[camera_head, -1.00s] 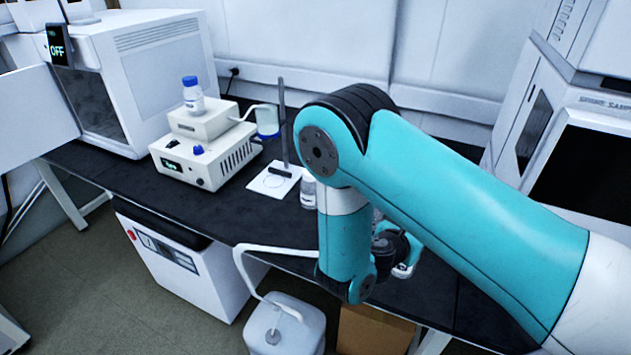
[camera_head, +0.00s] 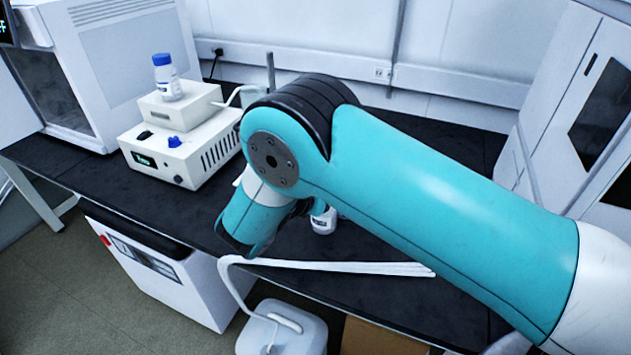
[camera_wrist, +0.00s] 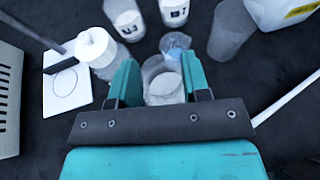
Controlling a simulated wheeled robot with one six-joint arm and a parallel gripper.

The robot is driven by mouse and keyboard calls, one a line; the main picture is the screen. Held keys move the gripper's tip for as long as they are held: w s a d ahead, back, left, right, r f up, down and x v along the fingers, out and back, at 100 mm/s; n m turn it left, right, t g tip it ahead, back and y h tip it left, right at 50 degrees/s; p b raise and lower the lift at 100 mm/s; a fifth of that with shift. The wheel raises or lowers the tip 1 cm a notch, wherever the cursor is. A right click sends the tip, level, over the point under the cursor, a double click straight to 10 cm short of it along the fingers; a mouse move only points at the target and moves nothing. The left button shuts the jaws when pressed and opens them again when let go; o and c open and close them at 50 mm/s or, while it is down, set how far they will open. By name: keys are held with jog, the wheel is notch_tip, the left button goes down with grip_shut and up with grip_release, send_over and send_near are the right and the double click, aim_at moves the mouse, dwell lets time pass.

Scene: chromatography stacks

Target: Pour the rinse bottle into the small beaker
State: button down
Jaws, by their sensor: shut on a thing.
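In the wrist view my gripper (camera_wrist: 161,84) is shut around a clear, pale, open-mouthed vessel (camera_wrist: 163,86), which I take for the rinse bottle. Its label is not readable here, and its lower part is hidden by my gripper. Just beyond it stands a small clear vessel with a bluish tint (camera_wrist: 175,44), likely the small beaker; the held vessel partly overlaps it in view, and contact cannot be told. In the head view my arm hides the gripper. A labelled white bottle (camera_head: 323,220) shows below the arm; I cannot tell whether it is the held one.
A white-capped bottle (camera_wrist: 96,50) stands close left of my gripper, near a stand's white base (camera_wrist: 67,84). Two numbered bottles, a grey cylinder (camera_wrist: 231,30) and a white jug (camera_wrist: 285,10) stand beyond. A blue-capped bottle (camera_head: 166,78) sits on the white instrument (camera_head: 185,150).

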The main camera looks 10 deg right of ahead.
jog(key=shift+w+a, duration=0.45)
jog(key=shift+w, duration=0.05)
jog(key=shift+w+r, duration=0.1)
jog(key=shift+r, duration=0.05)
jog(key=p, duration=0.1)
jog(key=d+y+p, duration=0.1)
jog(key=d+g, duration=0.1)
jog(key=shift+w+r+y+p, duration=0.35)
jog(key=shift+w+y+p, duration=0.05)
jog(key=shift+w+d+f+m+g+y+p, duration=0.1)
jog(key=shift+w+d+m+g+y+p, duration=0.1)
jog(key=shift+d+g+y, duration=0.15)
jog(key=shift+w+d+m+g+y+p, duration=0.15)
jog(key=shift+d+m+y, duration=0.1)
jog(key=shift+d, duration=0.15)
jog(key=shift+w+d, duration=0.1)
jog(key=shift+d, duration=0.1)
jog(key=shift+f, duration=0.15)
jog(key=shift+a+p, duration=0.15)
jog(key=shift+p, duration=0.15)
jog(key=shift+y, duration=0.3)
jog(key=shift+d+g+p, duration=0.3)
jog(key=shift+d+p, duration=0.05)
jog(key=shift+p, duration=0.1)
